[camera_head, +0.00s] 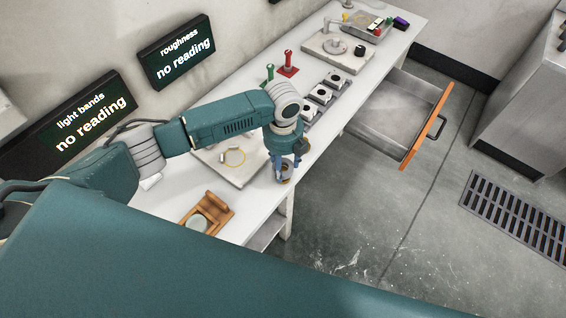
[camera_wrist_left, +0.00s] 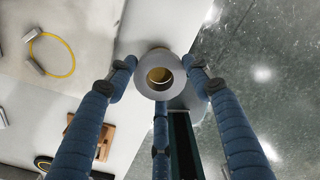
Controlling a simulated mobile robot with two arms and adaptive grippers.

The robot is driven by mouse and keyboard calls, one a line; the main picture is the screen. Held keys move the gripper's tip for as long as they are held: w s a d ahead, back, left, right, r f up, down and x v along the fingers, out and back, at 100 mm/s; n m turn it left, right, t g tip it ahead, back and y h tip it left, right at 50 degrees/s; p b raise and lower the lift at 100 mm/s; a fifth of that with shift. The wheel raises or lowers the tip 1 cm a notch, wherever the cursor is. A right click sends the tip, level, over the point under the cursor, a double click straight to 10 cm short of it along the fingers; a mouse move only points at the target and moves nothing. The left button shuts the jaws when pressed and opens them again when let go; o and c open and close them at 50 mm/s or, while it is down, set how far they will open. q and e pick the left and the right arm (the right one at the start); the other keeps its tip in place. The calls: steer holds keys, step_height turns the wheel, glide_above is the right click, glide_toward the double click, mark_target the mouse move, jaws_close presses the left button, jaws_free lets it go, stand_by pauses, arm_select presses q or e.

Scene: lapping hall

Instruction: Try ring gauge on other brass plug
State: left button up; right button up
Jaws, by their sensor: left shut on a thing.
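My left gripper (camera_head: 285,165) is over the front edge of the bench, its fingers pointing down. In the left wrist view its fingertips (camera_wrist_left: 160,72) close around a grey ring gauge (camera_wrist_left: 145,84). A brass piece (camera_wrist_left: 160,76), which looks like a brass plug, shows inside the ring's hole. I cannot tell whether the ring sits around it or only lines up above it. A second grey round shape (camera_wrist_left: 190,97) lies behind the ring, partly hidden by the fingers. My right gripper is not in view.
A wooden stand (camera_head: 217,208) with a grey disc is at the near end of the bench. A pale plate (camera_head: 215,165) bears a yellow loop. Red (camera_head: 288,65) and green (camera_head: 270,73) handled pieces and a block row (camera_head: 322,95) stand beyond. An open drawer (camera_head: 385,115) juts out right.

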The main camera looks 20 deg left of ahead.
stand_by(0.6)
arm_select(q)
steer(key=o, duration=1.4)
step_height(320, 180, up, 12)
stand_by(0.4)
